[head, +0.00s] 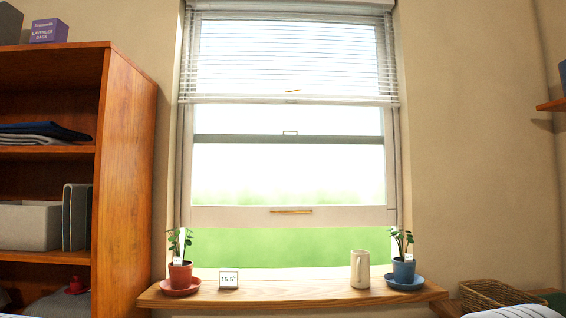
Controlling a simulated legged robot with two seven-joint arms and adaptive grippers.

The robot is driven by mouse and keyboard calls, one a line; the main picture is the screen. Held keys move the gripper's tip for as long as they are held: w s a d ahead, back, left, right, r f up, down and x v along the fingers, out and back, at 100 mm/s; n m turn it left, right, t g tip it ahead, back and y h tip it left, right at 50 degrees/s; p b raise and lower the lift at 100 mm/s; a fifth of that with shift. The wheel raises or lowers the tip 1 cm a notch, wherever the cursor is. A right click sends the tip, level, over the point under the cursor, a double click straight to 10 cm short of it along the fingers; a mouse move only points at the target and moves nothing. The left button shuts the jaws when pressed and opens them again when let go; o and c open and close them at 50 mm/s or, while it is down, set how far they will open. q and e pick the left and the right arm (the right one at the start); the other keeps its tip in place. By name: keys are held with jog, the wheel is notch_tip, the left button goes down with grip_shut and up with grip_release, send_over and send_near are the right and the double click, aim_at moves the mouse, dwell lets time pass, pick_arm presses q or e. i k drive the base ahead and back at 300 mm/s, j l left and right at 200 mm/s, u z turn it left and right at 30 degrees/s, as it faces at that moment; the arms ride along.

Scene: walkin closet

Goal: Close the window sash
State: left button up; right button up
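The window sash (235,216) stands raised in its frame (393,160) in the head view. Its pale bottom rail is well above the wooden sill (290,290). A band of green shows through the open gap beneath it. A thin brass-coloured handle (291,211) sits on the middle of the bottom rail. A darker horizontal rail (240,139) with a small latch (290,132) crosses higher up. Neither of my grippers is in view.
A white blind (290,60) covers the window's top. On the sill stand a red-potted plant (180,275), a small display reading about 15.5 (228,279), a cream mug (360,270) and a blue-potted plant (404,270). A wooden shelf unit (125,190) is left; a wicker basket (490,294) is lower right.

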aim_at(348, 216)
jog(key=i+l+u, duration=0.35)
jog(key=l, duration=0.35)
jog(key=i+l+u, duration=0.15)
jog(key=i+l, duration=0.15)
jog(key=l, duration=0.1)
